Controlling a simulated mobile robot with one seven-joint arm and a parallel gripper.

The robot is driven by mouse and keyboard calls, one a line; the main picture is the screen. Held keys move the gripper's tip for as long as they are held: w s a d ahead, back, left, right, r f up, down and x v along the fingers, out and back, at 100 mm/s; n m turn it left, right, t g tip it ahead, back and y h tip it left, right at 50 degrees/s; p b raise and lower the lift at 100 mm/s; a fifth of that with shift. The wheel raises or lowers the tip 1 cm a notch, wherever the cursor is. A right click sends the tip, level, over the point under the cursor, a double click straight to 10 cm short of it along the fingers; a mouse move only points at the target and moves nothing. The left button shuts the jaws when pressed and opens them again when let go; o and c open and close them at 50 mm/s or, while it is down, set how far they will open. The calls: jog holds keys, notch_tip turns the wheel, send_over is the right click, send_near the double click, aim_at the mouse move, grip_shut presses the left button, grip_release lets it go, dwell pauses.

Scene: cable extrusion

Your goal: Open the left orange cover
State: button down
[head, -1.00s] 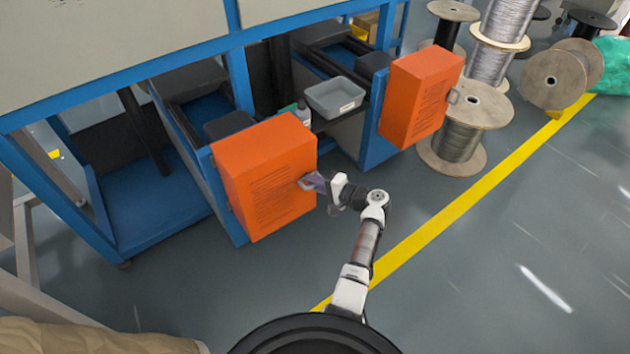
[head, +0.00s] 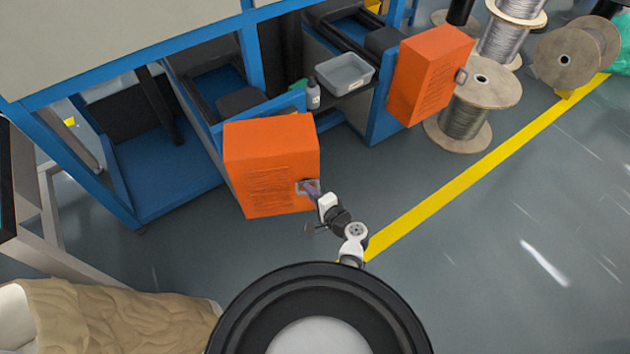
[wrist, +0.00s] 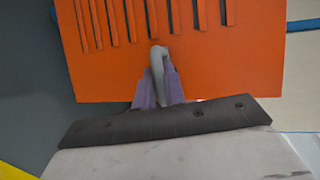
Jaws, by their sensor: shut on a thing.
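The left orange cover (head: 262,165) is a box-like door on the blue machine frame. It stands swung partly outward, with its left and lower parts away from the frame. Its grey handle (head: 303,187) is on the right edge of its front face. My gripper (head: 311,187) is shut on this handle. In the wrist view the handle (wrist: 158,72) stands between the purple fingers (wrist: 158,90), in front of the slotted orange face (wrist: 180,50). The fingertips are partly hidden by the handle.
A second orange cover (head: 430,75) hangs to the right. A grey tray (head: 345,73) and a bottle (head: 313,94) sit on a shelf between the covers. Wire spools (head: 465,110) stand at the right. The grey floor in front is clear, crossed by a yellow line (head: 470,175).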

jog(key=shift+s+a+f, duration=0.15)
jog(key=shift+s+f, duration=0.1)
jog(key=shift+f, duration=0.05)
jog(key=c, duration=1.7)
grip_release()
jog(key=shift+o, duration=1.1)
jog(key=shift+w+a+r, duration=0.1)
jog(key=shift+r, duration=0.1)
jog(key=v, duration=0.7)
jog(key=shift+s+d+b, duration=0.2)
jog(key=shift+d+b, duration=0.05)
jog(key=shift+b, duration=0.05)
